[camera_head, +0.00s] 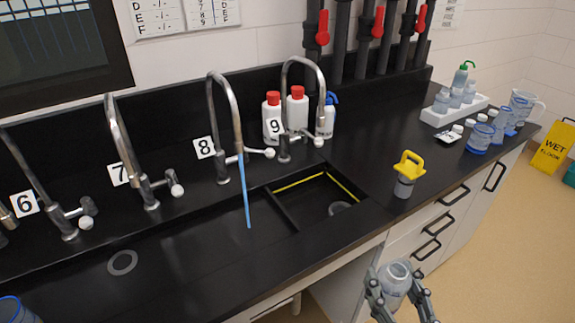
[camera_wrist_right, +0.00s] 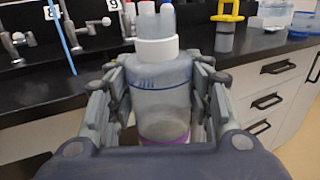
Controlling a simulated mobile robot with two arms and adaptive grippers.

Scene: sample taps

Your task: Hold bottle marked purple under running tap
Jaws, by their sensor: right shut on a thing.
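A clear bottle with a white neck (camera_head: 394,279) is between the fingers of my right gripper (camera_head: 400,290), in front of the counter's front edge. In the right wrist view the bottle (camera_wrist_right: 160,90) is upright, with a purple band (camera_wrist_right: 165,136) near its base, and my right gripper (camera_wrist_right: 158,105) is shut on it. Blue water (camera_head: 245,190) runs from the tap marked 8 (camera_head: 225,110) into the black sink (camera_head: 190,250). The bottle is to the right of this stream, apart from it. My left gripper is not in view.
Taps 6 (camera_head: 45,190), 7 (camera_head: 125,140) and 9 (camera_head: 305,75) show no water. A yellow-handled grey item (camera_head: 405,178) stands on the counter right of the sink. Red-capped bottles (camera_head: 272,118) stand behind tap 9. A white rack (camera_head: 450,112) and blue beakers (camera_head: 480,138) are farther right.

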